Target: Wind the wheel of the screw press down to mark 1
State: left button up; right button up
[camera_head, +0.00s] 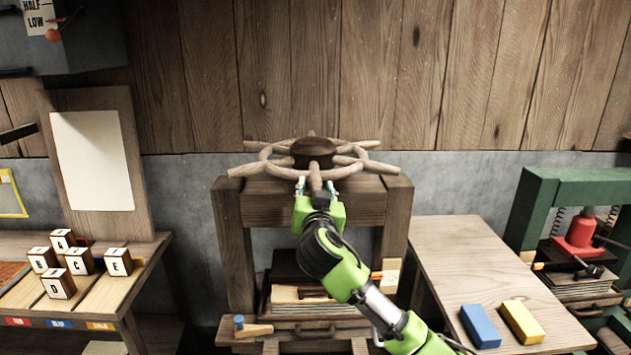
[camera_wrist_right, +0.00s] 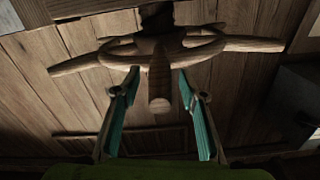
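The wooden wheel (camera_head: 313,152) of the screw press lies level on top of the press frame (camera_head: 260,205), with spokes sticking out past its rim. My right gripper (camera_head: 316,188) is at the wheel's near side, its fingers on either side of the near spoke. In the right wrist view, the wheel (camera_wrist_right: 128,50) is ahead and its spoke end points between the open fingers (camera_wrist_right: 158,85), with gaps on both sides. A pale plate (camera_head: 392,268) with an orange pointer (camera_head: 380,276) is on the right post; its marks are too small to read. My left gripper is not in view.
A table with lettered cubes (camera_head: 79,262) stands at the left. At the right, a table (camera_head: 470,255) holds a blue block (camera_head: 480,326) and a yellow block (camera_head: 522,321); a green press (camera_head: 540,205) stands beyond. A wooden wall is close behind the wheel.

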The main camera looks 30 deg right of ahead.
jog(key=shift+w+d, duration=0.3)
jog(key=shift+w, duration=0.2)
grip_shut()
jog(key=shift+a+f, duration=0.1)
